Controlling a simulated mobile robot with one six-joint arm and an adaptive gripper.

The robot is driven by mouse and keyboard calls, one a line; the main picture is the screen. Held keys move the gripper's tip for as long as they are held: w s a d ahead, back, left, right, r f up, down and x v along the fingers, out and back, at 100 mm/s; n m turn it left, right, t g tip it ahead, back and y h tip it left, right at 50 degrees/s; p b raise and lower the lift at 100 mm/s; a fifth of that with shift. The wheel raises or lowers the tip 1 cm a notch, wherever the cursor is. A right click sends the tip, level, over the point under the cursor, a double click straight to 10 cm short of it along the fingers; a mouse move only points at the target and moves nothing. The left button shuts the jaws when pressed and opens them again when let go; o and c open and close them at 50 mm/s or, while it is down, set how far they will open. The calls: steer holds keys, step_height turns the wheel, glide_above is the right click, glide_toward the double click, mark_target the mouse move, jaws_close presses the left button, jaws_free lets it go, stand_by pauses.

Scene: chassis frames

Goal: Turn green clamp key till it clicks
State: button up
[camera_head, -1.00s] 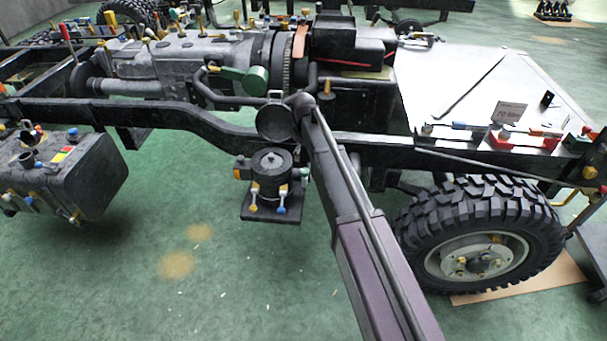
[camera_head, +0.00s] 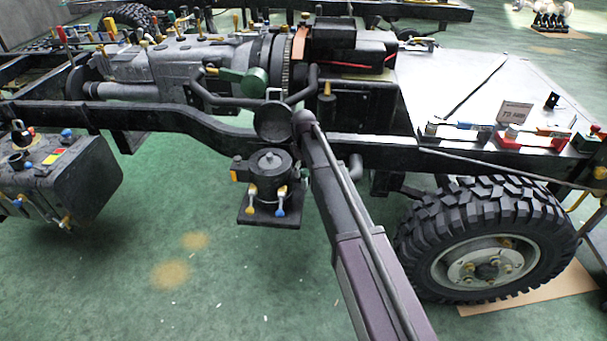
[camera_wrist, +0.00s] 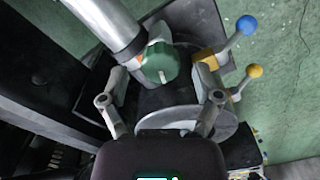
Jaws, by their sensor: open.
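In the wrist view a dark green round piece (camera_wrist: 158,62) with a pale mark on its face sits between the fingers of my gripper (camera_wrist: 160,80). The fingers are open, one on each side of it, with visible gaps. It looks like the green clamp key, but its full shape is partly hidden. In the head view a green cylinder with a tapered green handle (camera_head: 253,84) lies on the engine side above the frame rail. I cannot tell whether it is the same piece. My gripper is not clearly visible there.
A blue ball lever (camera_wrist: 246,25) and a yellow ball lever (camera_wrist: 254,71) stand close to the right finger. A thick grey tube (camera_wrist: 105,22) runs beside the green piece. The black frame rail (camera_head: 180,122) and a large tyre (camera_head: 415,235) border my arm. Green floor lies open in front.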

steer(key=shift+f, duration=0.25)
steer(key=shift+c, duration=0.2)
jaws_close()
steer(key=shift+m, duration=0.3)
steer(key=m, duration=1.1)
steer(key=shift+d, duration=0.15)
stand_by(0.4)
